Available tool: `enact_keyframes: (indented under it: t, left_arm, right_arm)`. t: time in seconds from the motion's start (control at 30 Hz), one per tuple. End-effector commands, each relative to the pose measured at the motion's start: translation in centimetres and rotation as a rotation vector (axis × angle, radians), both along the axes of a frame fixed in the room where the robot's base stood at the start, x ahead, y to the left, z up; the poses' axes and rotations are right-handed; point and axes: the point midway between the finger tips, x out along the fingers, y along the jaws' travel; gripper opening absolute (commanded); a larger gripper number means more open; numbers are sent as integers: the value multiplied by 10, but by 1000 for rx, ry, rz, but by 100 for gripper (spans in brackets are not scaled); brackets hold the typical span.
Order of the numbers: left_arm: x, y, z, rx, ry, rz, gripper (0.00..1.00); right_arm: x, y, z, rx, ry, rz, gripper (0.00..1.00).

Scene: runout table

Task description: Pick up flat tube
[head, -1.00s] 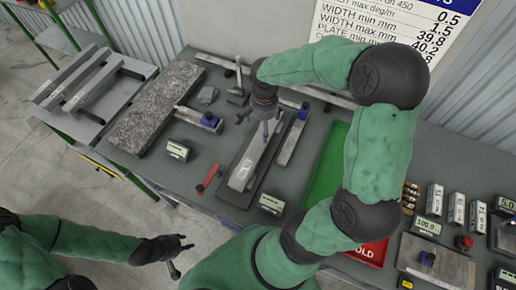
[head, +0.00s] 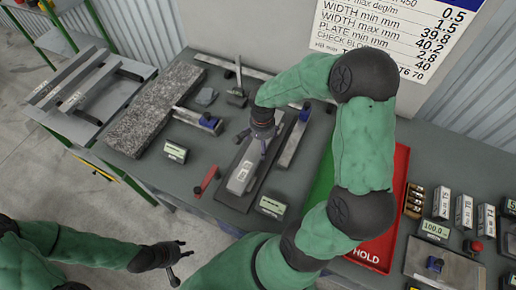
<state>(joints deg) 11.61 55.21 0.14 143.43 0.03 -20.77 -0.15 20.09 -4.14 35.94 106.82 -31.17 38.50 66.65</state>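The flat tube (head: 242,176) is a light grey flat bar with a pale label. It lies on a dark plate (head: 231,200) in the middle of the bench. My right gripper (head: 262,146) points down over the tube's far part, with its fingers spread apart. It hides that part, and I cannot tell whether the fingers touch the tube. My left gripper (head: 181,261) is open and empty, in front of the bench at the lower left.
A speckled granite slab (head: 157,110) lies to the left. A blue-ended bar (head: 294,137) lies just right of the plate. Small displays (head: 175,152) and a red-handled tool (head: 205,181) stand nearby. A green area (head: 323,172) and a red HOLD area (head: 372,254) are at the right, partly behind my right arm.

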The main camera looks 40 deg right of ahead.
Motion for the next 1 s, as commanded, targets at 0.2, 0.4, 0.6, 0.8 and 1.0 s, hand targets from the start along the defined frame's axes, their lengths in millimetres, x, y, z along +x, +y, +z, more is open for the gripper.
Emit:
enact_keyframes:
  t: [0.2,0.4,0.6,0.8,1.0]
  left_arm:
    - [0,0,-5,0,0,0,40]
    - [0,0,-5,0,0,0,40]
    - [0,0,-5,0,0,0,40]
    - [0,0,-5,0,0,0,40]
    - [0,0,-5,0,0,0,40]
  right_arm:
    - [0,3,-27,2,1,-1,100]
    - [0,2,-30,1,0,0,100]
    - [0,2,-30,1,0,0,72]
    - [1,2,-29,1,-2,0,25]
    - [1,2,-29,1,-2,0,25]
